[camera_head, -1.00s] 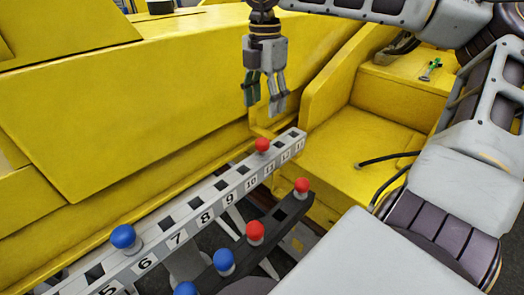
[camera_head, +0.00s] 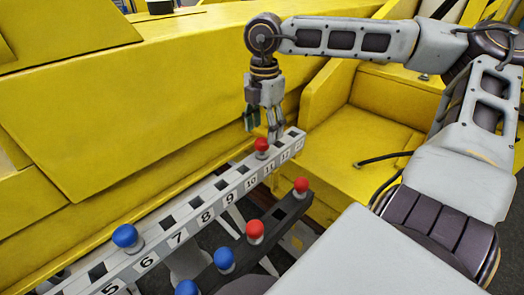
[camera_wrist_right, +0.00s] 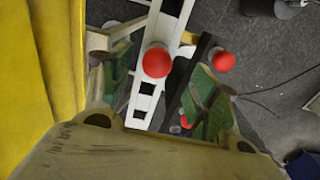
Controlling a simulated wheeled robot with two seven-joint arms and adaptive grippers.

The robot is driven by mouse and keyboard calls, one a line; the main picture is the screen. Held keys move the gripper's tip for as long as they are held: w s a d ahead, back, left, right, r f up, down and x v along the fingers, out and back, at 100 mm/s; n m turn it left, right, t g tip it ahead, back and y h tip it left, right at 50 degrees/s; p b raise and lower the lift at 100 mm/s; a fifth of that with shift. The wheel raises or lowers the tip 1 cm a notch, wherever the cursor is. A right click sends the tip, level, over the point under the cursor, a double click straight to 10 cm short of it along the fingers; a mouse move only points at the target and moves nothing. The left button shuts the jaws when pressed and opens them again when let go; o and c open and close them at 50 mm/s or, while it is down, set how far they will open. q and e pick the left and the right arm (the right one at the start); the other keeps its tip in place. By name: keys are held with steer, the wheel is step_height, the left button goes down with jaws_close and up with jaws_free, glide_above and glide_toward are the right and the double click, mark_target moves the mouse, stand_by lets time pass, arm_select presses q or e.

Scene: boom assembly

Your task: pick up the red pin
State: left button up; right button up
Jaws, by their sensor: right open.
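A red pin (camera_head: 262,145) with a round head stands upright in the numbered white rail (camera_head: 222,185), near the numbers 10 and 11. It also shows in the right wrist view (camera_wrist_right: 157,62), between the fingers. My right gripper (camera_head: 264,118) points down just above this pin, open and empty. Its green-padded fingers (camera_wrist_right: 158,85) are on either side of the red head in the wrist view; contact is not visible. Two more red pins stand in the dark rail (camera_head: 279,216), one near its far end (camera_head: 301,185) and one nearer (camera_head: 254,230). My left gripper is not in view.
Blue pins stand in the white rail (camera_head: 126,237) and in the dark rail (camera_head: 224,260). A yellow wall (camera_head: 130,130) runs close behind the white rail. A yellow step (camera_head: 350,165) lies to the right, with a black cable (camera_head: 385,160) in front of it.

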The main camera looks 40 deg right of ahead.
mark_target(262, 138)
steer(key=shift+w+a+f+p, duration=0.15)
steer(key=shift+f+p, duration=0.45)
steer(key=shift+f, duration=2)
steer(key=shift+c, duration=0.2)
steer(key=c, duration=1.2)
steer(key=shift+r, duration=0.2)
steer(key=shift+c, duration=0.2)
steer(key=shift+r+b, duration=0.65)
steer(key=shift+r, duration=4.2)
steer(key=shift+r, duration=0.2)
